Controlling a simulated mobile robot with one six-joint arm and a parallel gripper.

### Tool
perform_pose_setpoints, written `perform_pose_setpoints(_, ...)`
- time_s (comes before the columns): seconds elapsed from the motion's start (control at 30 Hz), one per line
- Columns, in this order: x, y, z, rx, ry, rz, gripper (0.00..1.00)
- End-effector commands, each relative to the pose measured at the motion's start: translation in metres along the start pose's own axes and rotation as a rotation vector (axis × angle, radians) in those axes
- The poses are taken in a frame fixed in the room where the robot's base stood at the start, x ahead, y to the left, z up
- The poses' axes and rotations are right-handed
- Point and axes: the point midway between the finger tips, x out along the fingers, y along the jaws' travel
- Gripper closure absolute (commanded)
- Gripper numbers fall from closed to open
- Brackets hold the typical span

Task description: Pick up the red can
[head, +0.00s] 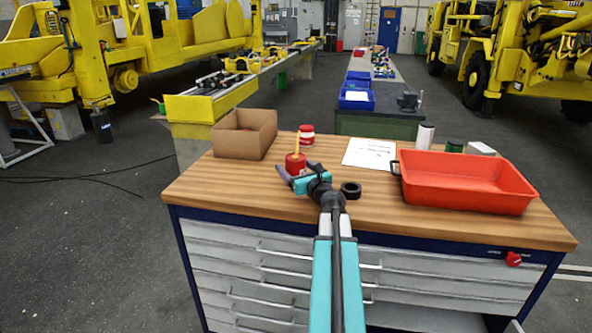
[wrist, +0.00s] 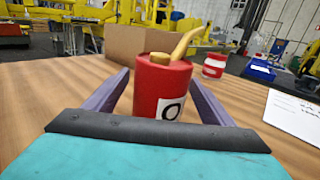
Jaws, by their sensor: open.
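The red can (head: 295,164) stands upright on the wooden top of the workbench. In the wrist view the red can (wrist: 160,88) has a yellow cap, a yellow spout and a white label with a dark ring. My gripper (head: 291,173) is open at the can. In the wrist view its two purple fingers (wrist: 160,95) lie on either side of the can, with a visible gap at least on the left. The can's lower part is hidden behind the dark edge of my gripper.
A cardboard box (head: 244,134) stands left of the can. A red-and-white tin (head: 307,136) is behind it. A black ring (head: 351,190), a white paper (head: 369,153) and a red tray (head: 467,181) lie to the right. The bench's front left is clear.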

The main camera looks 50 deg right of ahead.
Motion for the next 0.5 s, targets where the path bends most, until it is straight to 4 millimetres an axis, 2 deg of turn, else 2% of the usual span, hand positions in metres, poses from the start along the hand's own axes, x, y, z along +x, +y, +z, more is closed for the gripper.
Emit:
perform_pose_setpoints(0.13, -0.0001, -0.0001, 0.0000, 0.000, 0.000, 0.000, 0.25)
perform_pose_setpoints(0.4, -0.0001, 0.0000, 0.0000, 0.000, 0.000, 0.000, 0.71)
perform_pose_setpoints(0.43, -0.0001, 0.0000, 0.0000, 0.000, 0.000, 0.000, 0.74)
perform_pose_setpoints(0.5, -0.0001, 0.0000, 0.0005, 0.000, -0.001, 0.000, 0.74)
